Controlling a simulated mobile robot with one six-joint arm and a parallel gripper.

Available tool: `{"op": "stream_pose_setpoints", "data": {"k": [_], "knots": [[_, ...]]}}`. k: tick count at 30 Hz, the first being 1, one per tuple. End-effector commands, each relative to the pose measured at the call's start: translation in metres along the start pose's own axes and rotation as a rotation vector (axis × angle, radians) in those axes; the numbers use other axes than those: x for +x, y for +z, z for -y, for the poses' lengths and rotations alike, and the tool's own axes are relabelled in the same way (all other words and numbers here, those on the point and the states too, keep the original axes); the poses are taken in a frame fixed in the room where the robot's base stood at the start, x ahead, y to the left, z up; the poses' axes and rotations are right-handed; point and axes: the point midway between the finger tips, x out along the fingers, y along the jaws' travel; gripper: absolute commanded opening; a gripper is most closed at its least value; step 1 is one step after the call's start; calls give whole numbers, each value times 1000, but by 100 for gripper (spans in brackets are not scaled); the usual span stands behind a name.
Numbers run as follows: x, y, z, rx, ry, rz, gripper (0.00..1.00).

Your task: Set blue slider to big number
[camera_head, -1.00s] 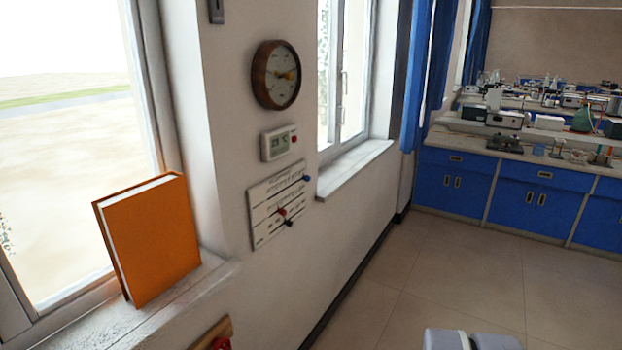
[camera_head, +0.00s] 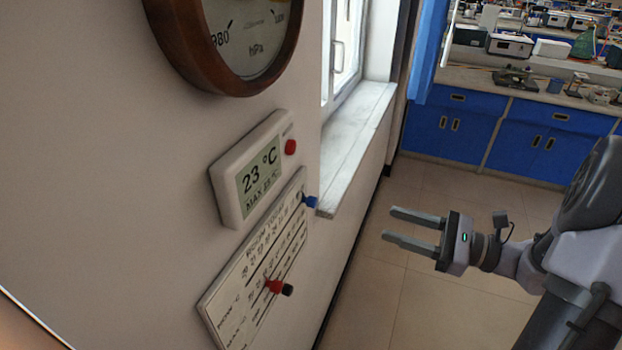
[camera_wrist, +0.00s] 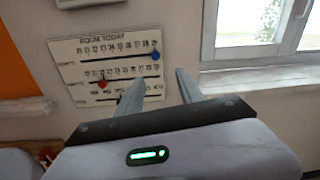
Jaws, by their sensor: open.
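The white slider panel (camera_head: 238,287) headed "ROOM TODAY" is fixed to the wall, with printed number scales. Its blue slider (camera_head: 310,202) is at the right end of the top scale; it also shows in the wrist view (camera_wrist: 155,56). A red slider (camera_head: 273,286) sits on the scale below, and a black knob (camera_head: 288,290) is just beside it in the head view. A thermometer display (camera_head: 250,170) above the panel reads "23 °C" and "MAX 25 °C". My gripper (camera_head: 388,225) is open and empty, to the right of the panel, its fingers pointing at the wall.
A round wooden-rimmed gauge marked hPa (camera_head: 225,90) hangs above the display. A window sill (camera_head: 357,145) juts out right of the panel. Blue cabinets (camera_head: 480,135) stand at the back. The floor (camera_head: 400,290) between is clear.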

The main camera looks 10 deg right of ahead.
Motion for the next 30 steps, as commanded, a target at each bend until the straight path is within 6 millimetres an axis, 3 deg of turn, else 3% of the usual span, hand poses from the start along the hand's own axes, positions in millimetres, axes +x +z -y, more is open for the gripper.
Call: {"op": "stream_pose_setpoints", "data": {"k": [15, 21, 30], "knots": [[142, -2, -4, -2, 12, -3, 44], [166, -1, -3, -2, 8, -3, 44], [170, 0, -3, -2, 7, -4, 44]]}}
